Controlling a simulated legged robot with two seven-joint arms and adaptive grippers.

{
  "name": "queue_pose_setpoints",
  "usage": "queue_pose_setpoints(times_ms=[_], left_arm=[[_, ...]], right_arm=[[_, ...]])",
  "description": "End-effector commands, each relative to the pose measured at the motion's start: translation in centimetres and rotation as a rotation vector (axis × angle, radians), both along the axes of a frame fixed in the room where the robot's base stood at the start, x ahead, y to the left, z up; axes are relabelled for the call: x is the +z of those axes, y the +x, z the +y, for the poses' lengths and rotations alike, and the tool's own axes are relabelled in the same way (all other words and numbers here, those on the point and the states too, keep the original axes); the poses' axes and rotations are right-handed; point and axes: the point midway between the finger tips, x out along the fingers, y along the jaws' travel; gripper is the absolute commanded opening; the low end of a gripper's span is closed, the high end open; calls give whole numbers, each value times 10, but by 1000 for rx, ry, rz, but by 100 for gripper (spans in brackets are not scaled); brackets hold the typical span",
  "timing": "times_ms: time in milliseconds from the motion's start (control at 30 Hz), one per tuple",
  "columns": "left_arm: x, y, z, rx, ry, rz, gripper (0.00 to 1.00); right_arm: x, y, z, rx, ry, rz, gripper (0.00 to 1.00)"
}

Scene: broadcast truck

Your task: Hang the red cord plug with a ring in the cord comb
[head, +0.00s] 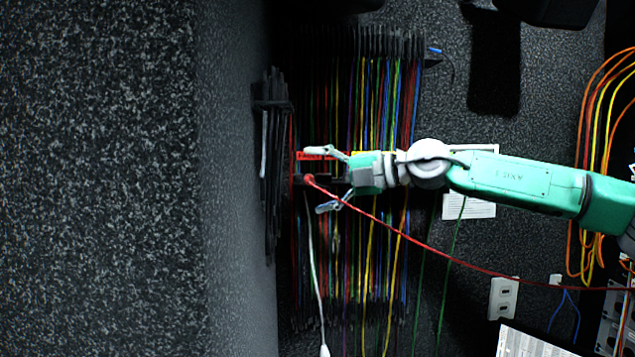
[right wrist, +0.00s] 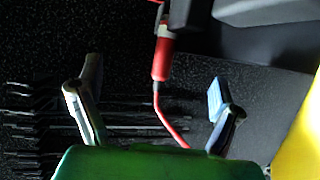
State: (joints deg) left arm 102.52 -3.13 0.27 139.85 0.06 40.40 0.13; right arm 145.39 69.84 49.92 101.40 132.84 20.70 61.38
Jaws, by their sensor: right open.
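The red plug (head: 309,180) is at the left part of the cord comb (head: 385,40), a dark rack full of many-coloured cords. Its red cord (head: 450,255) runs down and right across the view. In the right wrist view the red plug (right wrist: 162,60) stands upright beyond the fingers, with its top at a dark part and a small red piece above. My right gripper (head: 314,180) is open, its fingers either side of the plug with gaps; it also shows open in the right wrist view (right wrist: 145,88). I cannot make out the ring. My left gripper is not in view.
A grey speckled panel (head: 235,180) rises close at left. A second dark toothed rack (head: 272,105) is beside it. A white-tipped cord (head: 313,250) hangs below the plug. Orange and yellow cables (head: 590,150) loop at right, near a white wall socket (head: 503,298).

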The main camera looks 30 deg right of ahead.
Motion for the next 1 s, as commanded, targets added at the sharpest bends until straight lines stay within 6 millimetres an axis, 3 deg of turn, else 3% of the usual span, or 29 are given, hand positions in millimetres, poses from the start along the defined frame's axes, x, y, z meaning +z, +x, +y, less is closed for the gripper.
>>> queue_pose_setpoints(times_ms=[1000], left_arm=[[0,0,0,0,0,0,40]], right_arm=[[1,-13,8,-1,-2,0,86]])
